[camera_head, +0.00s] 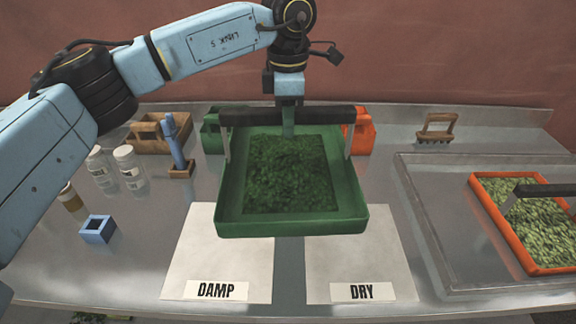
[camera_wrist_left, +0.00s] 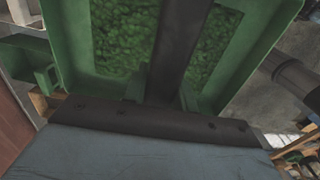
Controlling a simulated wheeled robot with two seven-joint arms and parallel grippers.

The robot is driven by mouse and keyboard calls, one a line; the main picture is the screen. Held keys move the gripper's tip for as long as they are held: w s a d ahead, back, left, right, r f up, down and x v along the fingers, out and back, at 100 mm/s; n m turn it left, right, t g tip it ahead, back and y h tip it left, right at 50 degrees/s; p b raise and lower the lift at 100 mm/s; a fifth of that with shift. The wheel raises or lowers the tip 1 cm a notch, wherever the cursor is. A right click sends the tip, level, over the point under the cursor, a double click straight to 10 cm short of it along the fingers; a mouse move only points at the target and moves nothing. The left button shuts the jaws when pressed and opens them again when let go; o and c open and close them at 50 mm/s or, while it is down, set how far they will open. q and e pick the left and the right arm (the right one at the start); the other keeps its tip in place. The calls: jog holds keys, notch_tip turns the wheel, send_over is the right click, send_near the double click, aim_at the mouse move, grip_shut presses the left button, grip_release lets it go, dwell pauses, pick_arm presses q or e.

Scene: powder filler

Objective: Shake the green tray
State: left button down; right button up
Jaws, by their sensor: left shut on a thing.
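The green tray (camera_head: 290,225) is held up above the metal table in the head view, over the back part of the two white mats. It carries dark green leafy bits and has a dark bar handle (camera_head: 245,117) across its far side. My left gripper (camera_head: 289,112) is shut on that handle from above; its fingertips are partly hidden. In the left wrist view the green tray (camera_wrist_left: 75,45) fills the upper part, with the dark bar in front of it. My right gripper is not in view.
White mats marked DAMP (camera_head: 230,255) and DRY (camera_head: 350,255) lie below. An orange tray (camera_head: 484,205) of paler leaves stands at right. Glass jars (camera_head: 130,168), a blue block (camera_head: 97,229), a wooden box (camera_head: 160,140) and a brush (camera_head: 437,127) lie around. Green and orange containers (camera_head: 364,132) stand behind.

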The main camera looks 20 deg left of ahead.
pick_arm(q)
jog(key=shift+r+p, duration=0.3)
jog(key=shift+r, duration=0.5)
